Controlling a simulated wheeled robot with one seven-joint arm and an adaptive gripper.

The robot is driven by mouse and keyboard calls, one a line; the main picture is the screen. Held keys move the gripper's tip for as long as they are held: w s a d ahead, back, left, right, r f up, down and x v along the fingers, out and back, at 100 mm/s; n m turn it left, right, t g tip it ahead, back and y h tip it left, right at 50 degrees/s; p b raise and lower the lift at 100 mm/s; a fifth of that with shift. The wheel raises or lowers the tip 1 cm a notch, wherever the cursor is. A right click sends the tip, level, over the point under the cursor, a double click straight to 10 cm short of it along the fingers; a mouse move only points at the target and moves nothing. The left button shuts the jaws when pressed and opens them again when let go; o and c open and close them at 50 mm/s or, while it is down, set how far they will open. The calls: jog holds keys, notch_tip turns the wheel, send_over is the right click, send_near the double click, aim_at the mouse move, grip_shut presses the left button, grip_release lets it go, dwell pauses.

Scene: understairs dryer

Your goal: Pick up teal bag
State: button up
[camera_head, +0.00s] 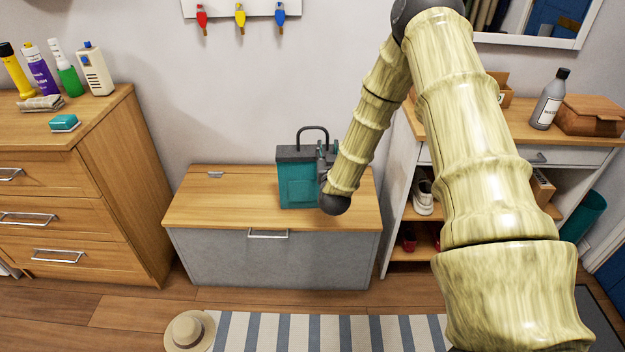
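The teal bag (297,186) stands upright on the wooden top of a low chest. It has a dark grey top band and a dark looped handle above it. My arm comes down from the upper right, and my gripper (323,160) is at the bag's right side. The gripper is small and dark here, and it overlaps the bag's right edge in the picture. I cannot tell whether it touches the bag or whether its fingers are open or shut. My wrist hides the bag's lower right part.
The low chest (215,201) has free top to the left of the bag. A drawer unit (120,150) with bottles stands left. A shelf unit (418,155) with shoes, a grey bottle (549,100) and a brown box (590,117) stands right. A hat (188,331) and striped rug (300,333) lie in front.

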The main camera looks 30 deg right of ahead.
aim_at(327, 142)
jog(key=shift+x, duration=2.55)
grip_shut()
